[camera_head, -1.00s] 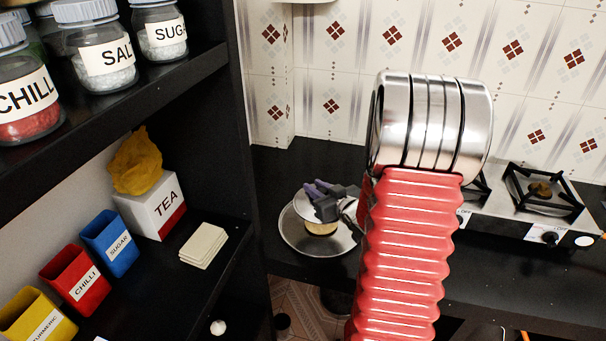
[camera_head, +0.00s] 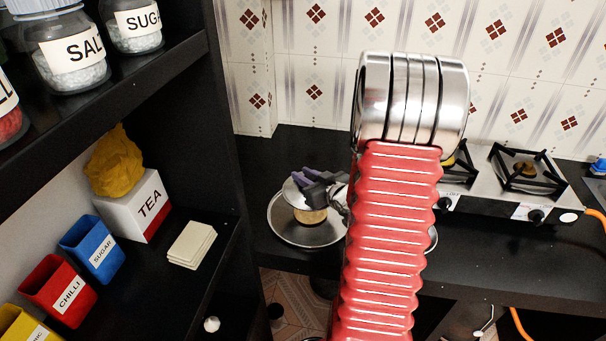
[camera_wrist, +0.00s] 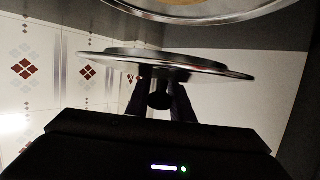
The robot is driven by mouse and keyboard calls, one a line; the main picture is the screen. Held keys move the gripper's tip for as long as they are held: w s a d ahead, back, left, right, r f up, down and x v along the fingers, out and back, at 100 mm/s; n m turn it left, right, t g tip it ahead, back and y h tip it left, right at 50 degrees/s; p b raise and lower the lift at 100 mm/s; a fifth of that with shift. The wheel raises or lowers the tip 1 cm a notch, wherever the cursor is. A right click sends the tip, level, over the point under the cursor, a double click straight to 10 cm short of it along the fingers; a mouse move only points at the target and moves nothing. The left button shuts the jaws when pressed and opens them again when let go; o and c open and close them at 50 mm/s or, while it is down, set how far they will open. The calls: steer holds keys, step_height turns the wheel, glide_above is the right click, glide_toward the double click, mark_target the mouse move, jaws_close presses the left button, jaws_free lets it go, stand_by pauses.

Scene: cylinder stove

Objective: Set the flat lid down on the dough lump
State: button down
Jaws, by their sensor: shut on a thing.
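The flat lid (camera_wrist: 178,62) is a thin shiny metal disc, seen nearly edge-on in the wrist view. My gripper (camera_wrist: 160,98) is shut on its dark knob. In the head view my gripper (camera_head: 322,187) and the lid (camera_head: 293,193) are just above the dough lump (camera_head: 311,216). The tan dough lump sits on a round metal plate (camera_head: 290,236) and is partly hidden by the lid. In the wrist view the dough lump (camera_wrist: 185,2) and plate rim (camera_wrist: 200,18) show at the top edge, with a gap between them and the lid.
The plate stands on a black counter (camera_head: 480,250). A gas stove (camera_head: 480,190) is at the right and a tiled wall is behind. A dark shelf unit at the left holds a tea box (camera_head: 130,205), coloured boxes, jars and pale flat pieces (camera_head: 191,245).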

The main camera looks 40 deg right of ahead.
steer(key=shift+f, duration=3.25)
steer(key=shift+f, duration=0.45)
steer(key=c, duration=1.5)
jaws_free()
steer(key=shift+o, duration=0.2)
